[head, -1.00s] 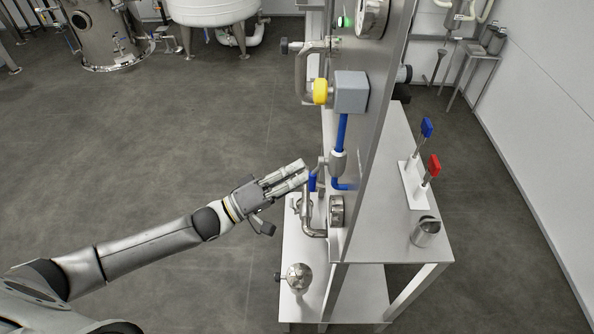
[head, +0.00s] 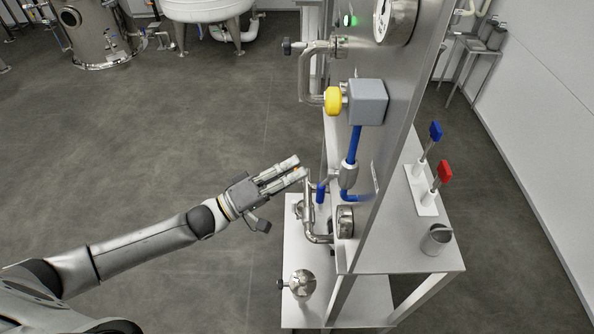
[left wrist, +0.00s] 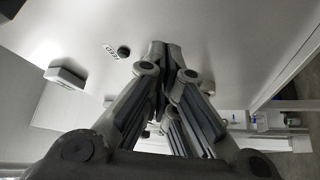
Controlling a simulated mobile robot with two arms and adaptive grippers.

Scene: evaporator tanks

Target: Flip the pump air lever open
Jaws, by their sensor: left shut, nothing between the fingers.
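The small blue lever (head: 320,193) hangs down beside the silver valve fitting (head: 348,175) on the blue air hose (head: 355,141), at the panel's left side in the head view. I take it to be the pump air lever. My left gripper (head: 300,168) is shut and empty, its fingertips just left of and above the lever, with a small gap in the picture. A bent steel pipe (head: 308,205) runs close below the fingertips. In the left wrist view the shut fingers (left wrist: 165,50) point at a pale metal surface; I cannot make out the lever there. My right gripper is not in view.
The upright steel panel (head: 385,150) stands on a metal table (head: 400,258). Gauges and a round steel valve (head: 302,283) are nearby. Open floor (head: 150,150) lies to the left.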

